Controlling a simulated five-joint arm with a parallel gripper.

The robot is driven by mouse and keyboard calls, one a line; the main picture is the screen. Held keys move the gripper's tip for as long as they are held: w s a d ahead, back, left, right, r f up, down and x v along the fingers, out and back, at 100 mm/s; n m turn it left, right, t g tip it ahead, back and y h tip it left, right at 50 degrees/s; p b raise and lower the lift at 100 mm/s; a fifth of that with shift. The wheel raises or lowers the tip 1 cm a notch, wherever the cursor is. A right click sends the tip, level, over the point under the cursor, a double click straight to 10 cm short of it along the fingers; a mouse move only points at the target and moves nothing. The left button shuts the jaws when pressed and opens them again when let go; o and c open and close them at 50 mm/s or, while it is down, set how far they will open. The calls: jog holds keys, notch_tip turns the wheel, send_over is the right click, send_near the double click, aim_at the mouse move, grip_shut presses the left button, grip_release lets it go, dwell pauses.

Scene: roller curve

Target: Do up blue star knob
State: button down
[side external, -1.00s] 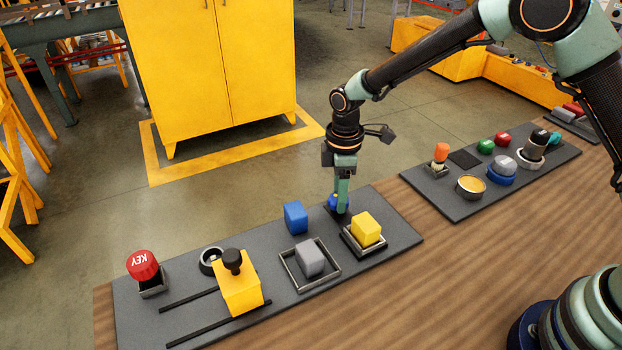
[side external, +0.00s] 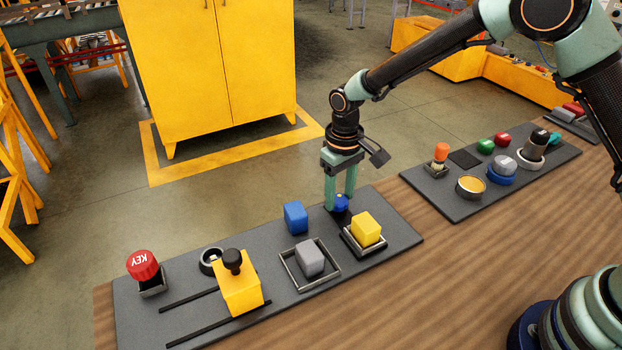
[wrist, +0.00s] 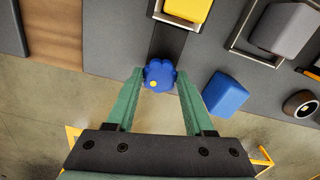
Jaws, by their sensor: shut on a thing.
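The blue star knob (side external: 341,202) stands at the back edge of the near dark board, behind the yellow block. It is lobed, with a small yellow dot on top, and also shows in the wrist view (wrist: 159,75). My gripper (side external: 340,200) points down over it, one green finger on each side. In the wrist view my gripper (wrist: 160,75) has its fingertips against the knob's left and right sides, shut on it. The knob's lower part and any stem are hidden.
A yellow block (side external: 366,227) in a square frame stands just in front of the knob. A blue block (side external: 295,217) and a grey block (side external: 309,257) are to the left. A yellow slider (side external: 240,292) and red KEY knob (side external: 142,265) are farther left.

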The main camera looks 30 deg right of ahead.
aim_at(339, 199)
jog(key=m, duration=0.4)
jog(key=shift+w+a+r+m, duration=0.1)
jog(key=shift+w+r+m, duration=0.1)
jog(key=shift+m, duration=0.1)
jog(key=m, duration=0.4)
jog(key=shift+m, duration=0.4)
jog(key=shift+c, duration=1.4)
grip_release()
jog(key=shift+f, duration=0.1)
jog(key=shift+s, duration=0.1)
notch_tip(339, 199, up, 12)
